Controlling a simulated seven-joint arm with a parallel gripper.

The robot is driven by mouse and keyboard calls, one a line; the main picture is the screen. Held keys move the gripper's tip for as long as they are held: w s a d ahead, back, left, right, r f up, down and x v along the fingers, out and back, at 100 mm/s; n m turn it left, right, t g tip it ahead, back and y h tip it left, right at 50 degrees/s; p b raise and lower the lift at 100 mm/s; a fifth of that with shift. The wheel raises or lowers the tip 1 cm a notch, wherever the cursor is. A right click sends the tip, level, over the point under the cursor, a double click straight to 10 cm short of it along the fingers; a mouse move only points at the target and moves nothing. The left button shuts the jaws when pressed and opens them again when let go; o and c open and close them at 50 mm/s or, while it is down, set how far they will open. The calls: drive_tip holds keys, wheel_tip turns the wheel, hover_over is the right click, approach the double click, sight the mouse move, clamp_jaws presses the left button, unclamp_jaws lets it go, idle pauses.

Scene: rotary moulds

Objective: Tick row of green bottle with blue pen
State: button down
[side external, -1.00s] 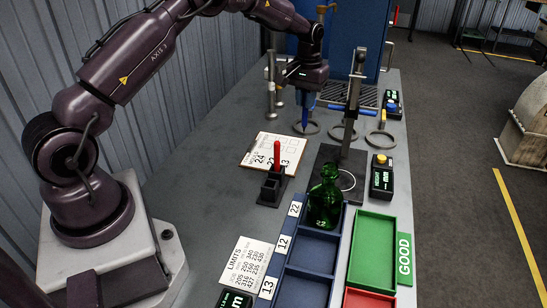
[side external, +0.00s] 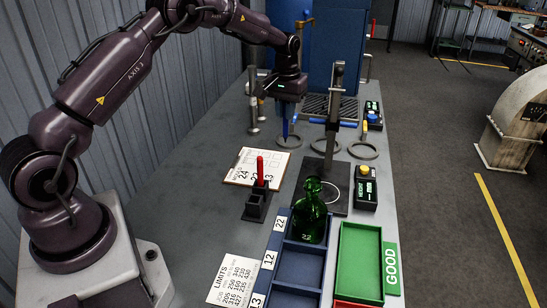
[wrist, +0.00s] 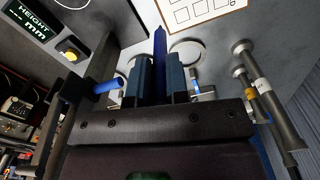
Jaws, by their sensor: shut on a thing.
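My gripper (side external: 287,112) is shut on the blue pen (side external: 285,128), which points tip down above the far part of the bench. The wrist view shows the blue pen (wrist: 160,45) between the two fingers. The paper sheet on a clipboard (side external: 245,178) lies nearer the camera, with printed numbers and empty-looking boxes; part of it shows in the wrist view (wrist: 205,12). The pen is apart from it. The green bottle (side external: 311,218) stands upright in the far compartment of the blue tray (side external: 299,265), beside the label 22 (side external: 279,224).
A red pen (side external: 260,168) stands in a dark holder (side external: 256,206) next to the sheet. A height gauge post (side external: 333,110) and a display box (side external: 366,190) stand right of it. A limits sheet (side external: 235,280) and a green tray (side external: 360,255) lie nearer. Grey rings lie behind.

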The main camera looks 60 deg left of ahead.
drive_tip(key=s+a+r, duration=0.2)
drive_tip(key=s+r, duration=0.2)
drive_tip(key=s, duration=0.2)
drive_tip(key=s+f, duration=0.4)
drive_tip(key=s, duration=0.2)
drive_tip(key=shift+d+f, duration=0.25)
drive_tip(key=shift+f, duration=0.1)
idle(1.4)
drive_tip(key=w+a, duration=0.3)
drive_tip(key=w, duration=0.4)
drive_tip(key=shift+s+d+f, duration=0.15)
drive_tip(key=shift+f, duration=1.3)
drive_tip(key=shift+s+d+f, duration=0.1)
drive_tip(key=shift+s+f, duration=0.05)
drive_tip(key=shift+f, duration=1.3)
drive_tip(key=shift+f, duration=0.6)
drive_tip(key=shift+w+d, duration=0.1)
drive_tip(key=shift+w, duration=0.4)
